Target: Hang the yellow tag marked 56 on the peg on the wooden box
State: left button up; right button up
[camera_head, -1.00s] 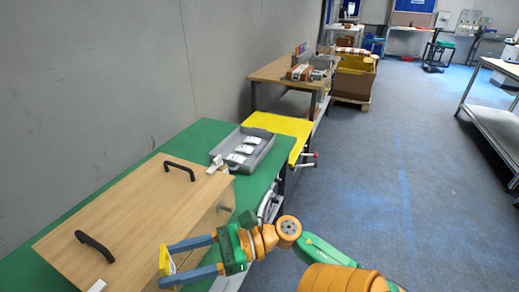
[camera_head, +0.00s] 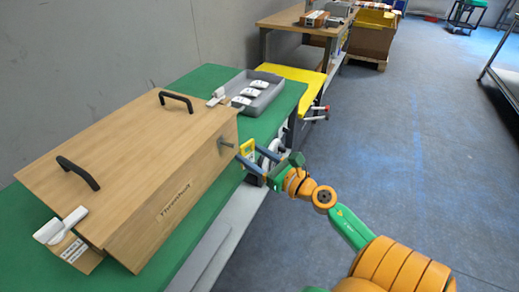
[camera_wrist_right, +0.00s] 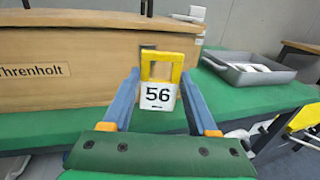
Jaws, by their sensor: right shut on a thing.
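The wooden box (camera_head: 150,160) stands on the green table. A thin grey peg (camera_head: 226,143) sticks out of its side face, near the right end. My right gripper (camera_head: 249,153) is shut on the yellow tag (camera_head: 246,148), just right of the peg's tip. In the right wrist view the yellow tag (camera_wrist_right: 158,95) hangs upright between my fingertips (camera_wrist_right: 159,76), its white face reading 56 and its open yellow loop on top. The box (camera_wrist_right: 75,65) is behind it. I cannot tell whether the loop touches the peg. My left gripper is out of view.
The box has two black handles (camera_head: 78,173) on top and a Threnholt label (camera_head: 174,201). A grey tray (camera_head: 265,102) with white items stands beyond the box. Open floor lies right of the table.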

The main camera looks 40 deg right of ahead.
aim_at(222, 145)
jog(key=shift+w+a+f, duration=0.2)
jog(key=shift+w+a, duration=0.2)
jog(key=shift+w, duration=0.55)
jog(key=shift+w+a+f, duration=0.2)
jog(key=shift+w+a, duration=0.2)
jog(key=shift+w, duration=0.55)
jog(key=shift+w+a+f, duration=0.2)
jog(key=shift+w+a, duration=0.2)
jog(key=shift+w, duration=0.55)
jog(key=o, duration=1.4)
jog(key=shift+d, duration=0.1)
jog(key=shift+s, duration=0.1)
